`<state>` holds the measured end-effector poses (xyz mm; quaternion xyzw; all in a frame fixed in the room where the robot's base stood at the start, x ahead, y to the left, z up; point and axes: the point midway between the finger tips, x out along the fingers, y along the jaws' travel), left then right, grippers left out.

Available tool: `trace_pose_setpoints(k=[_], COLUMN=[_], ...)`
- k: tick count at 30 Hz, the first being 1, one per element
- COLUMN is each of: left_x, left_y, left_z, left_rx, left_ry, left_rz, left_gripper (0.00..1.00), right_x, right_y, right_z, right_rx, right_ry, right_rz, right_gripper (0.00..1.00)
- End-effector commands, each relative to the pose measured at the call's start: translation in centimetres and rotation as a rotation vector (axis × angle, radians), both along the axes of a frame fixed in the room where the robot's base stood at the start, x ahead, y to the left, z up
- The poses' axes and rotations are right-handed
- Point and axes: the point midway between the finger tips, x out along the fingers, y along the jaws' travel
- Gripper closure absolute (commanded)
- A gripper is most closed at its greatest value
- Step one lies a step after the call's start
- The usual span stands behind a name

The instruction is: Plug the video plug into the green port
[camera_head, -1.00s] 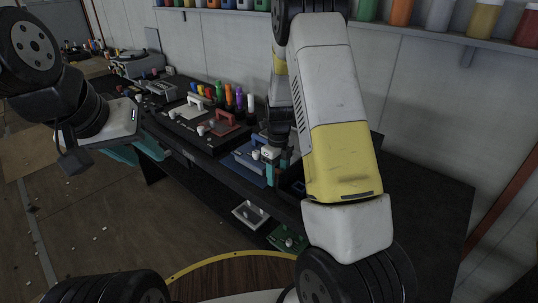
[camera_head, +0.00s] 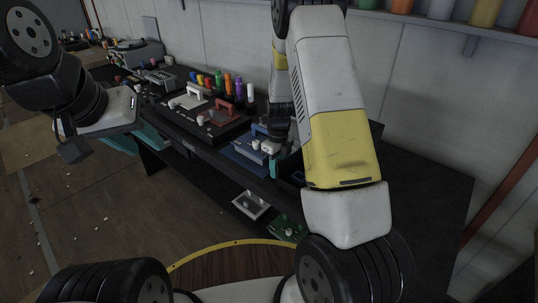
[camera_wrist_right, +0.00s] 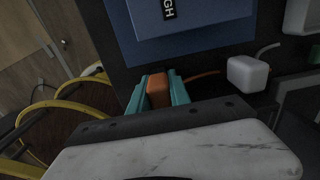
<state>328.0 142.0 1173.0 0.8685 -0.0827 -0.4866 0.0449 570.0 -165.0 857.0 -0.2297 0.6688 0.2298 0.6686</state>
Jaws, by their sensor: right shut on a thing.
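My right gripper (camera_wrist_right: 158,90) is shut on an orange plug (camera_wrist_right: 159,91), held between its teal fingers beside a blue panel. An orange cable (camera_wrist_right: 202,75) shows to the right of the plug. In the head view the right gripper (camera_head: 275,165) is low at the bench front, mostly hidden behind my right arm. A green panel (camera_head: 282,227) with small pale parts sits below the bench front; I cannot tell whether a green port is on it. My left gripper (camera_head: 137,146) is at the left, its teal fingers apart, in front of the bench and empty.
A blue unit (camera_head: 246,150) and a red-handled panel (camera_head: 224,131) stand on the dark bench. A white block (camera_wrist_right: 248,75) is right of the plug. A grey tray (camera_head: 250,205) is below the bench.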

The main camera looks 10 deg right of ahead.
Motion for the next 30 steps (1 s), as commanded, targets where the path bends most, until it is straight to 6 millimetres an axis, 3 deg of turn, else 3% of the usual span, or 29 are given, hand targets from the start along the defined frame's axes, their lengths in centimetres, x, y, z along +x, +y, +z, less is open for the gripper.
trace_pose_setpoints(k=[30], left_x=[0.0], left_y=[0.0], left_z=[0.0], left_rx=[0.000], left_ry=[0.000], left_rz=[0.000], left_gripper=[0.64], right_x=[0.1], right_y=[0.0], right_z=[6.5], right_rx=[0.000], right_ry=[-0.003], right_rz=[0.001], right_gripper=[1.00])
